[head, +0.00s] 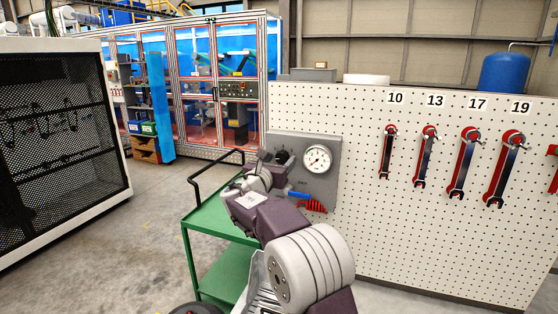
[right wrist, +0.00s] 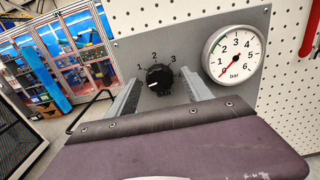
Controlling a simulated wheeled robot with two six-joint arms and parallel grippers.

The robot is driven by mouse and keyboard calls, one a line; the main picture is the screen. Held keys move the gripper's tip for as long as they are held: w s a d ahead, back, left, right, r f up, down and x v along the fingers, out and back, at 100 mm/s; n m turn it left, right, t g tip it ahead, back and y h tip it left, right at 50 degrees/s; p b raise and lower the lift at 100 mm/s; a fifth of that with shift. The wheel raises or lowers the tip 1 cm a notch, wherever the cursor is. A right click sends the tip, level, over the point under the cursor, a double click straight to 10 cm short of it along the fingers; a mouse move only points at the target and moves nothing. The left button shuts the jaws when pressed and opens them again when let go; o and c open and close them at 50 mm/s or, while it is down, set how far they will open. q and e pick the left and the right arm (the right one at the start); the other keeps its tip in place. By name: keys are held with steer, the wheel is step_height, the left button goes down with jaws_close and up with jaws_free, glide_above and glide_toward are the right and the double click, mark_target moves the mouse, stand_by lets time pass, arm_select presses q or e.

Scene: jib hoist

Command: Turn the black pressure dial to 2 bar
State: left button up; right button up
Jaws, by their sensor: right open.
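The black pressure dial (right wrist: 159,77) sits on a grey panel (right wrist: 125,52), with the marks 1, 2 and 3 around it. Its white mark points to the lower left, below the 1. In the head view the dial (head: 282,157) is partly hidden by my right gripper (head: 270,160). In the right wrist view my right gripper (right wrist: 162,82) is open, with one finger on each side of the dial; I cannot tell whether they touch it. The round white gauge (right wrist: 235,53) beside it reads in bar, its red needle near 0. My left gripper is not in view.
A green cart (head: 215,222) stands to the left. Wrenches (head: 467,163) hang on the white pegboard (head: 380,240) to the right.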

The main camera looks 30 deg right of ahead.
jaws_close()
steer(key=shift+f+m+b, duration=0.2)
steer(key=shift+m+b, duration=0.3)
steer(key=shift+b, duration=0.25)
steer(key=m+b, duration=0.3)
steer(key=shift+f, duration=0.1)
steer(key=m+b, duration=0.4)
steer(key=shift+m, duration=0.4)
steer(key=m+b, duration=0.3)
steer(key=m, duration=0.4)
steer(key=m+b, duration=0.1)
steer(key=m, duration=0.1)
steer(key=m+b, duration=0.1)
steer(key=shift+r+m, duration=0.25)
steer(key=shift+m, duration=0.15)
jaws_free()
